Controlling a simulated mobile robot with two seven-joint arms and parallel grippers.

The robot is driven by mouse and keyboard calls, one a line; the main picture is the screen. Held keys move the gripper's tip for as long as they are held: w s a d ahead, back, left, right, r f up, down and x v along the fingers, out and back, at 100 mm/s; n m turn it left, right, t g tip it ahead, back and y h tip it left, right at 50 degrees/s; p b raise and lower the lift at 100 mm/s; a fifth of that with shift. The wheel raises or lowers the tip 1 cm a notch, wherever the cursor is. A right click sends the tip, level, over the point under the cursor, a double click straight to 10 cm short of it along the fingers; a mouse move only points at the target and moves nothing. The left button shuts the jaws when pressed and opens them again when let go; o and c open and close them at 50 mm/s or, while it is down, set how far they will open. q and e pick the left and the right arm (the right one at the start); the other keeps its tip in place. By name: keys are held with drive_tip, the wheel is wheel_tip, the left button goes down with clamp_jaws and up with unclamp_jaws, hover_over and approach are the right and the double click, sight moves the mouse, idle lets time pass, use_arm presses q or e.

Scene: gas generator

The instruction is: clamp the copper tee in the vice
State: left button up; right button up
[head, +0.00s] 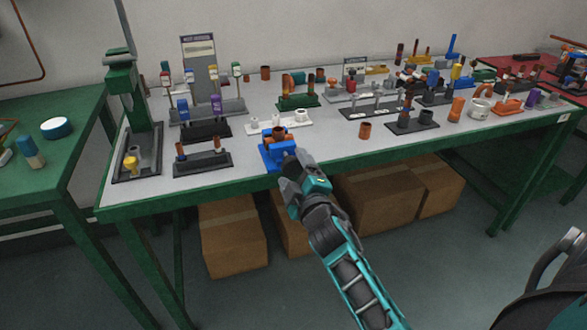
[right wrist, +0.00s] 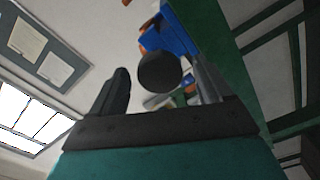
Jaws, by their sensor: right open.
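The blue vice (head: 268,154) stands at the front edge of the grey table. A copper-brown fitting (head: 279,132), which looks like the copper tee, sits upright at the top of the vice. Whether the jaws grip it is too small to tell. My right gripper (head: 291,163) is at the front of the vice, just off the table edge. In the right wrist view, its fingers are open on either side of a dark round knob (right wrist: 158,72), in front of the blue vice body (right wrist: 172,38). I cannot tell whether they touch the knob. My left gripper is out of view.
A white holder (head: 278,122) stands just behind the vice, and a dark rack (head: 203,164) lies to its left. A loose copper piece (head: 365,130) stands to its right. Cardboard boxes (head: 232,237) lie under the table. The table front right of the vice is mostly clear.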

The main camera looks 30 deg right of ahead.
drive_tip(key=shift+n, duration=1.1)
drive_tip(key=n, duration=0.3)
drive_tip(key=shift+n+p, duration=0.3)
drive_tip(key=shift+p, duration=0.05)
drive_tip(key=c, duration=1.1)
drive_tip(key=shift+o, duration=0.2)
drive_tip(key=shift+m, duration=1.5)
